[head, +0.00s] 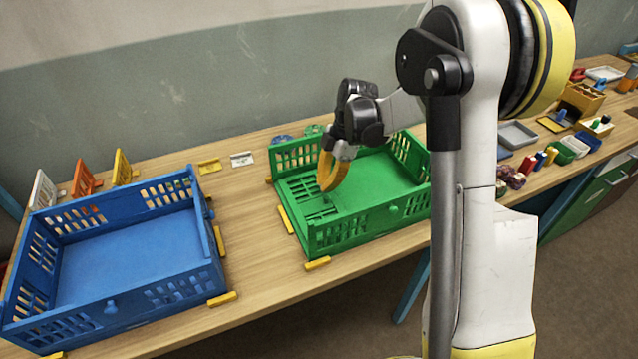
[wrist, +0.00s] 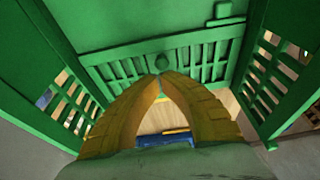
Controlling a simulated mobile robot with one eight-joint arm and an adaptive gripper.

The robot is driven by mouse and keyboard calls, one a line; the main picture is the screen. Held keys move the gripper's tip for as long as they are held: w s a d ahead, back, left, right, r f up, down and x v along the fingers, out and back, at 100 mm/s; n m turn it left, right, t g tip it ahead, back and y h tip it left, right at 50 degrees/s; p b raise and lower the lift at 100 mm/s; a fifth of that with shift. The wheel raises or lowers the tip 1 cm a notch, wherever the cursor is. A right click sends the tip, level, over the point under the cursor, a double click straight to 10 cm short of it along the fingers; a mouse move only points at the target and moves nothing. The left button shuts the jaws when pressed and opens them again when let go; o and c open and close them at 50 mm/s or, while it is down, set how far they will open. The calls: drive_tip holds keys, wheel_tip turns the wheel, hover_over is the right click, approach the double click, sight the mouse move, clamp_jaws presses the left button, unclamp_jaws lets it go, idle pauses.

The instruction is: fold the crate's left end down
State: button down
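The green crate (head: 385,212) stands on the table with its long side walls and right end upright. Its slotted left end (head: 308,192) leans inward and lies flat or nearly flat on the crate floor; a small remaining tilt cannot be told. In the wrist view this left end (wrist: 205,50) shows slots and a round knob. My gripper (head: 326,187) is over the left end, pointing down. In the wrist view its yellow fingertips (wrist: 161,77) meet just beside the knob, with nothing seen between them. Whether they touch the panel is unclear.
A blue crate (head: 125,255) with raised walls stands to the left. Yellow blocks (head: 317,263) sit around the green crate's base. Colored upright panels (head: 85,178) stand behind the blue crate. Small trays and objects crowd the table's right. Bare table lies between the crates.

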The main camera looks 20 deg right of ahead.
drive_tip(key=shift+d+f+b, duration=0.45)
drive_tip(key=shift+d+f, duration=0.2)
drive_tip(key=shift+f, duration=0.35)
